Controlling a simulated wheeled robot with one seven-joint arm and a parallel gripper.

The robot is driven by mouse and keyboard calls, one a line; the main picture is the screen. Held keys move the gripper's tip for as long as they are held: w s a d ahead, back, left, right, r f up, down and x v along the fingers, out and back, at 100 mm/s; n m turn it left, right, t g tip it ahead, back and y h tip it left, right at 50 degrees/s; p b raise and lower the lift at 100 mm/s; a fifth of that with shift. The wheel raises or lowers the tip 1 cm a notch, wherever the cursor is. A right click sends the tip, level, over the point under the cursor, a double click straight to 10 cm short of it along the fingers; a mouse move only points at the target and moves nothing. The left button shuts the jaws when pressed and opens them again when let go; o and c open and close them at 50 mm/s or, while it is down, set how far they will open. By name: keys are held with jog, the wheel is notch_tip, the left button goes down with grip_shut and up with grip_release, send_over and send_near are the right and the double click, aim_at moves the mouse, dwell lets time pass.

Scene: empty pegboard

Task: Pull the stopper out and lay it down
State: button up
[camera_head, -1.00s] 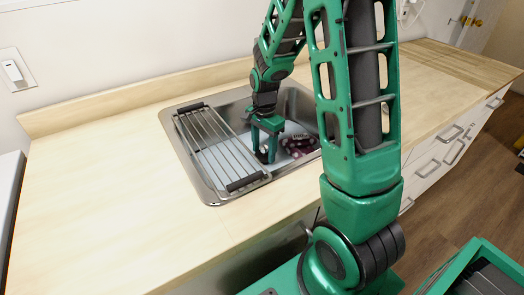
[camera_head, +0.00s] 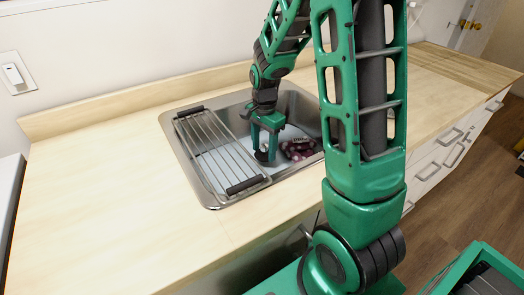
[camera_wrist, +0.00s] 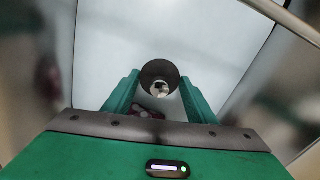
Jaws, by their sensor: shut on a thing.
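My gripper (camera_head: 264,150) points down into the sink basin, just right of the drying rack. In the wrist view my gripper (camera_wrist: 160,80) has a green finger on each side of the stopper (camera_wrist: 158,69), a dark round piece with a pale, shiny middle. My gripper is shut on it. In the head view the stopper (camera_head: 262,156) is a small dark shape low between the fingers. The drain is not clearly visible, and I cannot tell how far the stopper is above the basin floor.
The metal sink (camera_head: 208,200) is set into a pale wooden counter (camera_head: 100,200). A wire rack (camera_head: 222,160) covers its left part. Dark red round things (camera_head: 299,149) lie in the basin to the right of my gripper. The counter left of the sink is clear.

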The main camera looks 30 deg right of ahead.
jog(key=shift+r, duration=1.35)
